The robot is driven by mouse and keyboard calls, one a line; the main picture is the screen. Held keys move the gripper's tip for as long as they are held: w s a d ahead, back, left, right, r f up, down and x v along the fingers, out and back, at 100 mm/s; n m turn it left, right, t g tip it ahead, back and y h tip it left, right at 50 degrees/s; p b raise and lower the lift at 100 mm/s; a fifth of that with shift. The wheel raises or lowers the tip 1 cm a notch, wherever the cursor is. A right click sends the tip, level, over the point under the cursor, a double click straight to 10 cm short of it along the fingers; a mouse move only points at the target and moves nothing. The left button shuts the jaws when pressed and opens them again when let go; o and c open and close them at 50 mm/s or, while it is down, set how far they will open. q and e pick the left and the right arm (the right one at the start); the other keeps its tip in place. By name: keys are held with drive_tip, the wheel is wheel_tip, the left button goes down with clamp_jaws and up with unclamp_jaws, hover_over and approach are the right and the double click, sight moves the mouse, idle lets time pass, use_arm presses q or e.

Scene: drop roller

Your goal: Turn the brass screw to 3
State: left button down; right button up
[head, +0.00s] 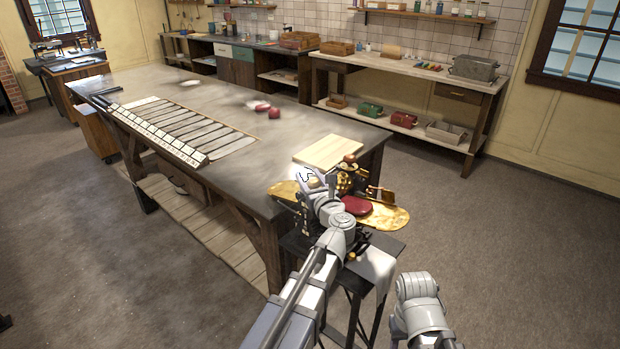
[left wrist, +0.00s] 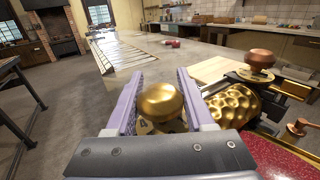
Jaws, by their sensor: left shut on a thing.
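The brass screw's round, shiny knob (left wrist: 160,101) sits between the two lavender-padded fingers of my left gripper (left wrist: 158,98) in the left wrist view. The gripper is shut on it. A brass dial plate (left wrist: 146,128) with dark marks shows under the knob; its number cannot be read. In the head view my left gripper (head: 318,184) is over the left side of the brass drop roller machine (head: 385,214), and my wrist hides most of the screw. The machine's dimpled brass roller (left wrist: 232,106) is right of the gripper. My right arm shows low in the head view, but its fingers do not.
A copper-coloured knob (left wrist: 261,57) stands on the machine near my left gripper. A red pad (head: 356,205) is on the machine. The long workbench (head: 270,172) carries a wooden board (head: 328,151), a slatted rack (head: 160,130) and red items (head: 273,112). Floor to the right is clear.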

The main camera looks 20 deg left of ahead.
use_arm(q)
drive_tip(key=shift+c, duration=1.4)
unclamp_jaws()
drive_tip(key=v, duration=0.7)
drive_tip(key=shift+s+d, duration=0.25)
drive_tip(key=shift+s, duration=0.1)
